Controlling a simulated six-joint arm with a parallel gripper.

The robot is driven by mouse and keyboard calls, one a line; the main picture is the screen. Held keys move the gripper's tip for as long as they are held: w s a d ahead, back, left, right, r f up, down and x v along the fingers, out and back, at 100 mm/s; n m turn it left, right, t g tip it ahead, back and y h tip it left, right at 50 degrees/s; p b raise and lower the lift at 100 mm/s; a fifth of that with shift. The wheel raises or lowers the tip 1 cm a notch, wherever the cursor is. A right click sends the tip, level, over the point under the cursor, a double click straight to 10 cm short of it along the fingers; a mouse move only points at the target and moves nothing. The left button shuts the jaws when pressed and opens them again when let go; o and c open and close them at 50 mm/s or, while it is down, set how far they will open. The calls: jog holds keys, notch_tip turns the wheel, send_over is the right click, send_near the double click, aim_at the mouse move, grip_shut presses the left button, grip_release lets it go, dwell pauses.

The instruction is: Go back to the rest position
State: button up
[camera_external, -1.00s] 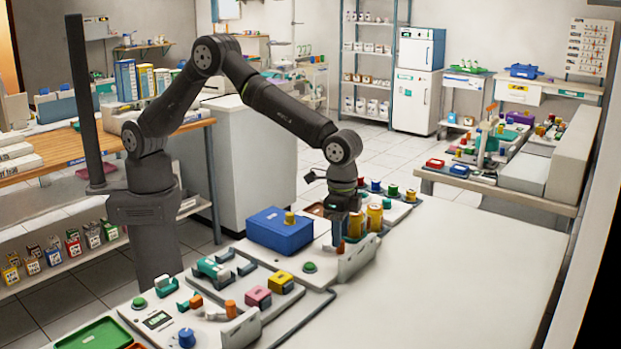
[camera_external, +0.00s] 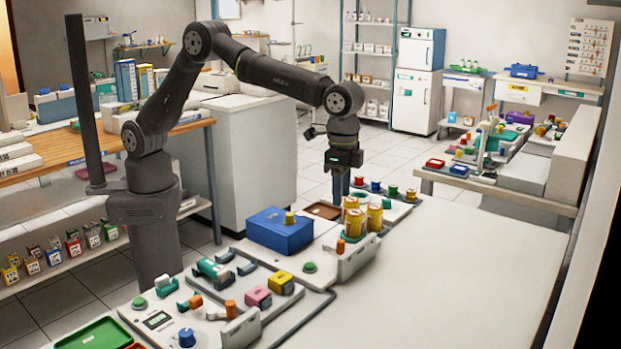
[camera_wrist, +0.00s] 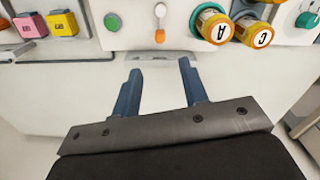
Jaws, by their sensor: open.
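My gripper (camera_external: 341,187) hangs pointing down above the white workbench in the external view, to the left of and above the yellow-capped jars (camera_external: 357,216). In the wrist view my gripper (camera_wrist: 158,82) shows two blue fingers spread apart with nothing between them. Two amber jars with orange caps, lettered A and C, show at the top right of the wrist view, beyond the right finger (camera_wrist: 214,25). They stand apart from the fingers.
A blue box (camera_external: 280,232) stands left of the jars. A white panel with an orange knob (camera_external: 341,246) and pink and yellow blocks (camera_external: 280,283) lies in front. A green tray (camera_external: 95,335) is at the lower left. The bench's right part (camera_external: 460,270) is clear.

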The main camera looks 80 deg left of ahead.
aim_at(340, 241)
notch_tip(340, 241, down, 12)
jog(key=shift+f, duration=0.5)
notch_tip(340, 241, up, 18)
jog(key=f+n, duration=0.1)
jog(key=f, duration=0.5)
jog(key=f+n, duration=0.1)
jog(key=f, duration=0.5)
jog(key=w+a+f+n, duration=0.1)
jog(key=f+n, duration=0.1)
jog(key=f, duration=0.4)
jog(key=shift+f, duration=0.15)
jog(key=shift+s+d+m, duration=0.15)
jog(key=shift+d+m, duration=0.05)
jog(key=shift+m, duration=0.4)
jog(key=shift+s+d+m, duration=0.1)
jog(key=shift+d+m, duration=0.05)
jog(key=shift+m, duration=0.45)
